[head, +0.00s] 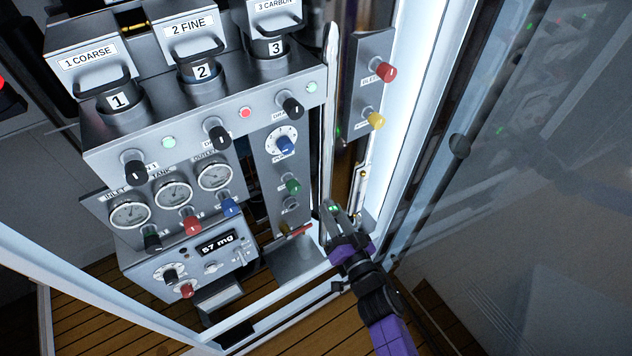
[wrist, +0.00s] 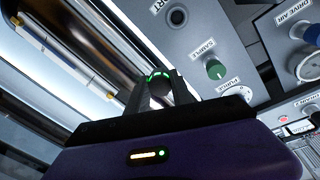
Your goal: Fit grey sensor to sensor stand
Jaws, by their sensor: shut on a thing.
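My gripper (head: 333,212) is at the right end of the fill panel, near the glass wall. In the wrist view its two fingers (wrist: 160,92) are shut on a small dark, round-ended thing with green lights at its top, which looks like the grey sensor (wrist: 159,90). Most of its body is hidden by the fingers and the gripper housing. In the head view only a green glow shows between the fingers. I cannot pick out the sensor stand with certainty in either view.
Beside the gripper, the panel (head: 262,185) carries a green knob (head: 293,186), which also shows in the wrist view (wrist: 215,69), near a dark round port (wrist: 177,17). A side panel with red (head: 386,72) and yellow (head: 376,121) knobs stands above. A scale display (head: 216,243) reads 57 mg.

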